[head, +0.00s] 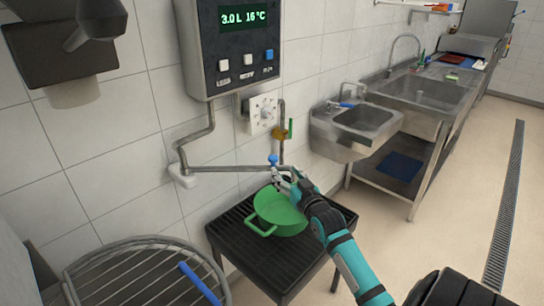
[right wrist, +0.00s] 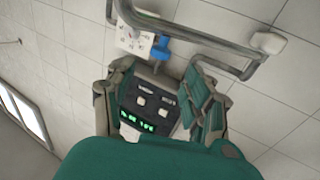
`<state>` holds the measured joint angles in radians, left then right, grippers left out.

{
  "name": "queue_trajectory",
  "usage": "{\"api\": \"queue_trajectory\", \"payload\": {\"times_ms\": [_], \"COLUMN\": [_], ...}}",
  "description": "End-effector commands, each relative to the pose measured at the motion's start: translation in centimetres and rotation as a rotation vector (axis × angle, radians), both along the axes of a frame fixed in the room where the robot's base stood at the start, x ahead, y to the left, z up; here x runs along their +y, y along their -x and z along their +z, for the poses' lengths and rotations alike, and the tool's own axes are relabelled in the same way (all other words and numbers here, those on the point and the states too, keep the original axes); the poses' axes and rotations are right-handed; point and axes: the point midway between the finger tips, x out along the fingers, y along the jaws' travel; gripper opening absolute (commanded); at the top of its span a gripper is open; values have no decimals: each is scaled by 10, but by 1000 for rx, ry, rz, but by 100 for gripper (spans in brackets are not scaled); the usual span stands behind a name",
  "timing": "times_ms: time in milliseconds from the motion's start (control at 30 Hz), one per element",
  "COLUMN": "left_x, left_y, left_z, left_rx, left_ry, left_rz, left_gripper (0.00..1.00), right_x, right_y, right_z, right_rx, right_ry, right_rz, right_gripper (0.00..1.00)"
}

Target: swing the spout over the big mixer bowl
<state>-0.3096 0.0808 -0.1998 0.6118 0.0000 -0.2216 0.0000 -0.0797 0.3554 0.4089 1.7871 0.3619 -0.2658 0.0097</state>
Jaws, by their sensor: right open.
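The spout (head: 230,168) is a thin grey pipe. It runs right from a white wall pivot (head: 182,175) and ends above a green pot (head: 280,212), with a blue knob (head: 273,159) near its end. My right gripper (head: 284,178) is at the spout's outer end and partly hides it. In the right wrist view its fingers (right wrist: 155,85) are spread, with the pipe (right wrist: 215,42) and blue knob (right wrist: 158,48) close beyond the tips. I cannot tell whether they touch. A round steel rim with wire bars, apparently the big mixer bowl (head: 75,290), is at lower left. My left gripper is out of view.
The pot stands on a black slatted stand (head: 222,238). The water meter (head: 233,45) reads 3.0 L, 16 °C. A hand basin (head: 355,125) and long sink are on the right. The floor at right is clear.

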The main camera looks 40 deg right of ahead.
Motion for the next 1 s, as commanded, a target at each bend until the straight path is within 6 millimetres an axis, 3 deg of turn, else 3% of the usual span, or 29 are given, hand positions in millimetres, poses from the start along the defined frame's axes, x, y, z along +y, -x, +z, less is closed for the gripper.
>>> {"api": "queue_trajectory", "payload": {"times_ms": [200, 433, 867, 1000], "left_x": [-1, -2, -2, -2], "left_y": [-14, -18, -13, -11], "left_z": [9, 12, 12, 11], "left_rx": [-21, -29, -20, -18], "left_ry": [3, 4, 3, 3], "left_rz": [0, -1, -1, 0], "left_gripper": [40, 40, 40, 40], "right_x": [-15, -26, -29, -29], "right_y": [-47, -81, -92, -92], "right_z": [2, 1, -1, -1], "right_rx": [0, 0, 1, 1], "right_ry": [1, 0, 1, 1], "right_rz": [-1, 0, 0, 0], "right_gripper": [53, 53, 53, 39]}}
